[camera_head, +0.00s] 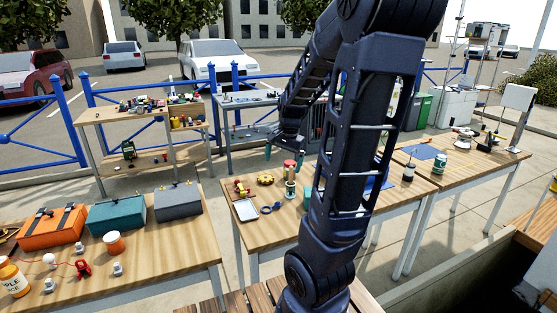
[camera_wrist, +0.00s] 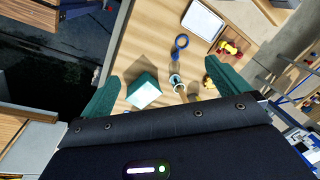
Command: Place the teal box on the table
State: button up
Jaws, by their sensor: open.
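A small teal box with a paler top (camera_wrist: 144,91) appears to rest on the middle wooden table (camera_wrist: 140,50), below my gripper and nearer its left finger in the wrist view. In the head view, a teal patch beside my arm (camera_head: 307,198) looks like this box, mostly hidden by the arm. A larger teal toolbox (camera_head: 115,216) sits on the left table (camera_head: 160,262). My gripper (camera_head: 284,154) is open and empty above the middle table; its green fingers stand wide apart in the wrist view (camera_wrist: 163,72).
Near the teal box are a can (camera_wrist: 176,82), a blue ring of tape (camera_wrist: 181,42), a white tray (camera_wrist: 203,20) and a red-yellow toy (camera_wrist: 229,47). An orange toolbox (camera_head: 52,228) and a grey toolbox (camera_head: 178,201) flank the teal toolbox. Blue railings (camera_head: 130,105) run behind.

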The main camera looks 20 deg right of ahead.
jog(key=s+a+r+n+t, duration=0.1)
jog(key=s+a+r+n, duration=0.2)
jog(key=s, duration=0.2)
jog(key=s+a+r+n+t, duration=0.1)
jog(key=s+a+r+n, duration=0.1)
jog(key=s, duration=0.3)
jog(key=s+a+r+n+h, duration=0.1)
jog(key=s+a+r+n, duration=0.2)
jog(key=s, duration=0.3)
jog(key=shift+a+r+n+t, duration=0.35)
jog(key=shift+r+n, duration=0.25)
jog(key=shift+n, duration=0.3)
